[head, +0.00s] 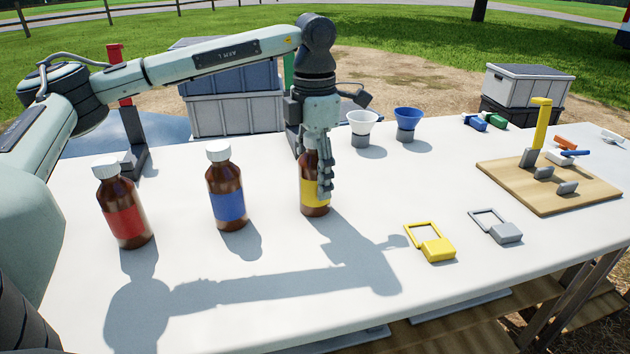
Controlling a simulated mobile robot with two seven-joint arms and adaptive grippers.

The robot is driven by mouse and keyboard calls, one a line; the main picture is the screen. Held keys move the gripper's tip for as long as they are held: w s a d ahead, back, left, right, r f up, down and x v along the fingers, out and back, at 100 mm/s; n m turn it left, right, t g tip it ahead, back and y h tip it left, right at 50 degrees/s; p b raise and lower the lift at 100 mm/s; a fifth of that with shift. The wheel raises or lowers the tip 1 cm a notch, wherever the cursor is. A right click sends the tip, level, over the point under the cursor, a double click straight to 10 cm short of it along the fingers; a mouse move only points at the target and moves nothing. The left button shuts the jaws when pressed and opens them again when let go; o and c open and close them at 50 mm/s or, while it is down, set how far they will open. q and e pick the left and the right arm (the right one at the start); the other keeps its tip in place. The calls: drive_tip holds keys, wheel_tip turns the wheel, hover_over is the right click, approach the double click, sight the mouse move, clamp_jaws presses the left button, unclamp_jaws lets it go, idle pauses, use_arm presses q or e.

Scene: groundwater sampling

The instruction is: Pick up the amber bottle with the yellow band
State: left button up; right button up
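The amber bottle with the yellow band (308,192) stands upright on the white table, near the middle of the head view. My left gripper (322,180) points down at it from above, with fingers in front of its right side. The gripper hides the bottle's top and part of the band. Whether the fingers press on the glass cannot be told. The amber bottle with the blue band (229,207) and the one with the red band (125,224) stand to the left, both white-capped. My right gripper is not in view.
A white funnel (361,124) and a blue funnel (408,120) stand behind the bottle. A yellow padlock-like piece (434,246) and a grey one (500,230) lie to the right. A wooden board (545,200) with a yellow lever is farther right. The front table area is clear.

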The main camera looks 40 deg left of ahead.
use_arm(q)
drive_tip(key=c, duration=0.9)
drive_tip(key=shift+c, duration=0.7)
drive_tip(key=shift+r, duration=0.15)
